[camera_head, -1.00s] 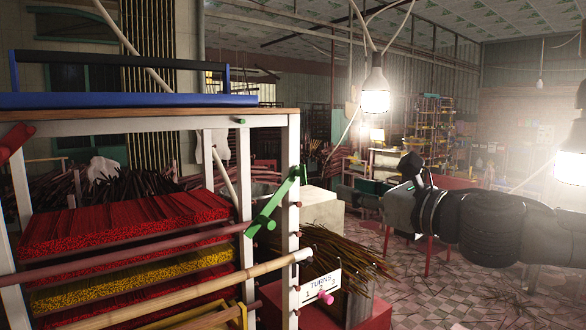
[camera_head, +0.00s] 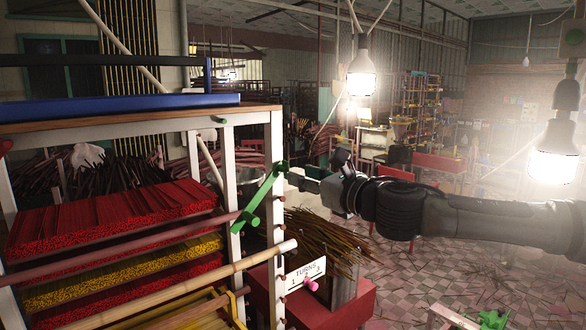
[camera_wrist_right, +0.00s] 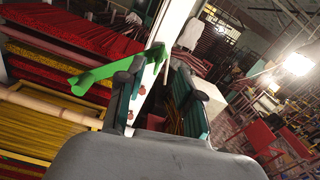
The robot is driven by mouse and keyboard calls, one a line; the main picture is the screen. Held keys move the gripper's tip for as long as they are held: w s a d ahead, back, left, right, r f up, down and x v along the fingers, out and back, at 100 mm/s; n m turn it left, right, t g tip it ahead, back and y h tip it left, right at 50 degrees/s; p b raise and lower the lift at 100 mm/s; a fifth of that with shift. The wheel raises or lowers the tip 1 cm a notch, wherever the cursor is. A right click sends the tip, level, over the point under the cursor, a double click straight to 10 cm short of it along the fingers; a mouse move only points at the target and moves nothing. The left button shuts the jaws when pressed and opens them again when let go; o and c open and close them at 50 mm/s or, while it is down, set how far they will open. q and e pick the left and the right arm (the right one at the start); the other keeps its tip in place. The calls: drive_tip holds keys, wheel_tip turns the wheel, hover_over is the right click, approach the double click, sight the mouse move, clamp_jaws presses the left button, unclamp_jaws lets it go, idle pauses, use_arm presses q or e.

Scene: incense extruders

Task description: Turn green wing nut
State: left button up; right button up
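The green wing nut (camera_head: 262,196) is a long flat bar on the right front post of the white rack, tilted with its upper end to the right. In the right wrist view the green wing nut (camera_wrist_right: 98,74) lies ahead, partly hidden by one finger. My right gripper (camera_head: 297,177) is just to the right of the nut's upper end. The right wrist view shows my right gripper (camera_wrist_right: 155,88) open, with the post and the nut's upper end in line with the gap. I cannot tell whether a finger touches the nut. My left gripper is out of view.
The rack (camera_head: 277,140) holds red and yellow incense trays. A bamboo pole (camera_head: 200,281) sticks out below the nut. A "TURNS 1 2 3" sign (camera_head: 305,272) with a pink knob (camera_head: 311,285) is lower right. A lit bulb (camera_head: 362,84) hangs above my right arm.

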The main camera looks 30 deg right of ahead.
sight(286, 170)
drive_tip(key=shift+w+a, duration=0.2)
drive_tip(key=shift+w, duration=1.9)
clamp_jaws()
